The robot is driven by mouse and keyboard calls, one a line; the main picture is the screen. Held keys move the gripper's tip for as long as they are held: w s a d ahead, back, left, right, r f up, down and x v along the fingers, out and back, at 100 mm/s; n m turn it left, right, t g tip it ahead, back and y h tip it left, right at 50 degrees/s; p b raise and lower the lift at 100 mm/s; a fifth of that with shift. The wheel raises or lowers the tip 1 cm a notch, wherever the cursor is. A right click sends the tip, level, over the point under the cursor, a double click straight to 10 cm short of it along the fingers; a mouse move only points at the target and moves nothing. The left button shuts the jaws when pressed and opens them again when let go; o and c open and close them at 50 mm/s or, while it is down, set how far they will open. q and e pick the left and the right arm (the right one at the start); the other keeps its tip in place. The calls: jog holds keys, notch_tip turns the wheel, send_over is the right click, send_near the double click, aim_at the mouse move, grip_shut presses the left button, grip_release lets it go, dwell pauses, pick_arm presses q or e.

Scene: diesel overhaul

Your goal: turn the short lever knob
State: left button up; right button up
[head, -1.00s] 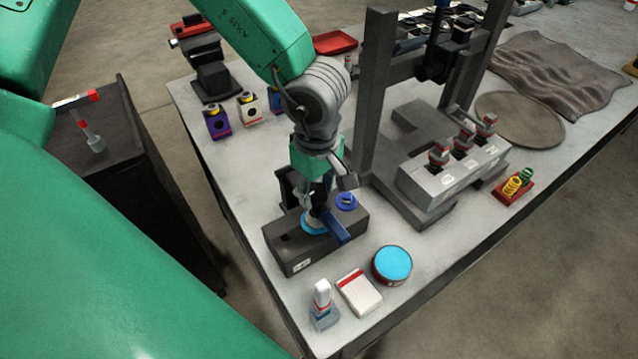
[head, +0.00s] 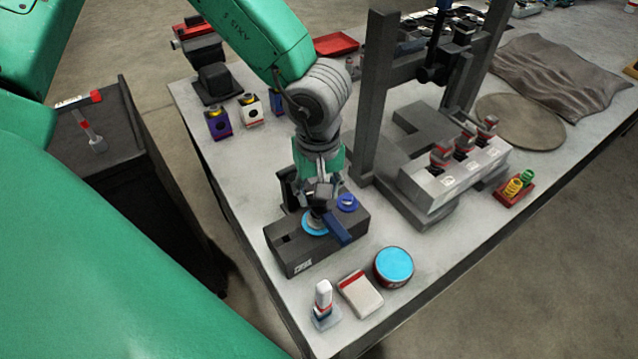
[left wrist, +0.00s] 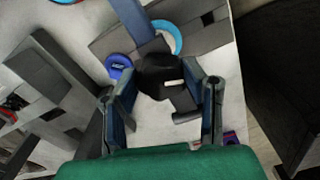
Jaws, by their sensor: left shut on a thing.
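A dark grey box (head: 290,262) stands near the front corner of the bench. On its top are a light blue ring (head: 314,226), a dark blue disc (head: 347,202) and a blue lever bar (head: 338,230). My left gripper (head: 318,208) points down over the light blue ring and hides most of what it holds. In the left wrist view a black knob (left wrist: 162,76) sits between the two fingers, and my left gripper (left wrist: 162,92) is shut on it. The light blue ring (left wrist: 172,36) shows beyond it. My right gripper is not in view.
A white bottle (head: 323,296), a red-and-white box (head: 361,294) and a round blue-topped tin (head: 393,266) stand in front of the grey box. A grey frame (head: 376,100) rises behind it.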

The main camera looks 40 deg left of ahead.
pick_arm(q)
jog(key=shift+w, duration=0.2)
jog(key=o, duration=1.1)
jog(key=shift+o, duration=0.2)
jog(key=shift+w+a, duration=0.1)
jog(key=shift+a, duration=0.05)
jog(key=shift+f, duration=0.1)
jog(key=shift+a, duration=0.1)
notch_tip(320, 180, up, 12)
